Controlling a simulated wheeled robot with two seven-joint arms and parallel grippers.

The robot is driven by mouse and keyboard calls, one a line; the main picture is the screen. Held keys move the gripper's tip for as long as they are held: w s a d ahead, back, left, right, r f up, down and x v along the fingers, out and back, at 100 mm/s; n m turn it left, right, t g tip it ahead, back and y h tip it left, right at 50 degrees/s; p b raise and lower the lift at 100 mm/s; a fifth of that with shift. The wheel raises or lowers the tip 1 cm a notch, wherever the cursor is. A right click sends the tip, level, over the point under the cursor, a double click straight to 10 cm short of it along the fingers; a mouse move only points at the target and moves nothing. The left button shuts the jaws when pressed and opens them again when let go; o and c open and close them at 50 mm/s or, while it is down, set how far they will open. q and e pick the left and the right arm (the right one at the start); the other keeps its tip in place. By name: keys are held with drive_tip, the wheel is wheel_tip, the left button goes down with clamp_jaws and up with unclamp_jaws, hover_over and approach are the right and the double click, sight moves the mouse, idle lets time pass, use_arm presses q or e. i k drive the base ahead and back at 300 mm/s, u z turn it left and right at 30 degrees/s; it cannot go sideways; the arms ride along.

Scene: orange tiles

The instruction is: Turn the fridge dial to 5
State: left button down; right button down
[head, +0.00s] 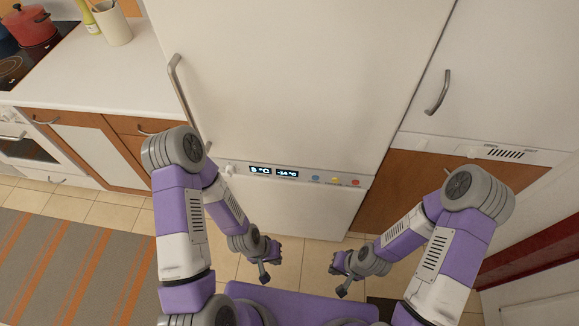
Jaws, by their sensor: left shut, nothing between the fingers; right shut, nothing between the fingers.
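The white fridge (290,80) stands straight ahead with its tall door shut and a handle (181,88) on its left side. A control panel strip runs below the door. The fridge dial (230,170) is a small white knob at the left end of the strip. Beside it a lit display (260,170) seems to read 8 °C, though the digit is small, and a second display (287,174) reads about -14 °C. My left gripper (265,272) is shut and empty, below and apart from the panel. My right gripper (340,286) is shut and empty, lower right of the panel.
A counter (120,75) with a cooktop, red pot (30,27) and utensil jar (113,24) is at left. A cabinet-like white unit (500,80) with a handle stands at right. A striped rug (70,265) lies at lower left. Tiled floor (318,255) is free before the fridge.

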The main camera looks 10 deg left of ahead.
sight(230, 169)
drive_tip(key=k, duration=0.4)
drive_tip(key=u, duration=1.8)
drive_tip(key=i, duration=0.5)
drive_tip(key=z, duration=0.1)
